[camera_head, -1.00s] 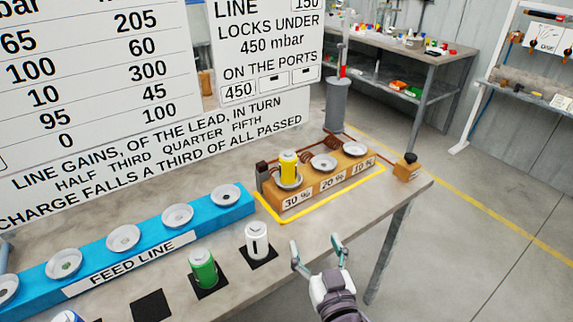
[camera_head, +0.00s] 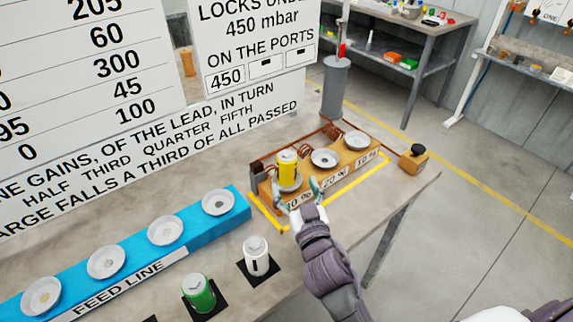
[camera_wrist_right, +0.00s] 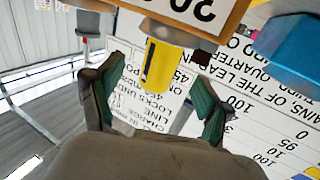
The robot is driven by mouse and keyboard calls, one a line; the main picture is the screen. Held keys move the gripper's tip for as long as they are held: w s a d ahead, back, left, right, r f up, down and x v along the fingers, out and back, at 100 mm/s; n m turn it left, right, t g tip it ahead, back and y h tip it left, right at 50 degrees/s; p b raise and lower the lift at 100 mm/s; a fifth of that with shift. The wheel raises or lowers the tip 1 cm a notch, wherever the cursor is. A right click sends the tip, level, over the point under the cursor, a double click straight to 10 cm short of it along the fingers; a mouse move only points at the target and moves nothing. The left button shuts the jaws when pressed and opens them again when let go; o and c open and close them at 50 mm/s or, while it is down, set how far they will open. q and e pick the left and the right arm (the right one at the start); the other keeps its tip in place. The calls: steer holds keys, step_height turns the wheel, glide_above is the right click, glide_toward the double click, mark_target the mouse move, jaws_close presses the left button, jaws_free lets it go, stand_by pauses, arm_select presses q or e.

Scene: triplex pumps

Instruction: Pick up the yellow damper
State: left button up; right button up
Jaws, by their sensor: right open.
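The yellow damper (camera_head: 287,168) stands upright on the dish at the left end of the wooden port block (camera_head: 330,183), by the partly covered 30 % label. My right gripper (camera_head: 298,194) is open just in front of the block, close to the damper. In the right wrist view, the damper (camera_wrist_right: 162,66) shows beyond and between the two open fingers (camera_wrist_right: 155,100), with neither seen touching it. The wrist picture is upside down. My left gripper is not in view.
White (camera_head: 256,256) and green (camera_head: 198,292) cylinders stand on black squares in front of the blue feed line rail (camera_head: 190,245). A grey cylinder (camera_head: 335,88) stands behind the block, and a small box with a black knob (camera_head: 414,158) is at its right. Large sign boards (camera_head: 80,90) stand behind.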

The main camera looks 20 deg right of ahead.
mark_target(290, 175)
steer(key=shift+w, duration=0.8)
steer(key=shift+w+r+p, duration=0.2)
steer(key=shift+w+p, duration=0.25)
steer(key=shift+w, duration=0.45)
steer(key=shift+w+f, duration=0.15)
steer(key=shift+w, duration=1.45)
steer(key=shift+c, duration=1.5)
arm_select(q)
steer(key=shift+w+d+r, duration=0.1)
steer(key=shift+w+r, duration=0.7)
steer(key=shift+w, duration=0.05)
arm_select(e)
jaws_close()
arm_select(q)
steer(key=shift+p, duration=0.3)
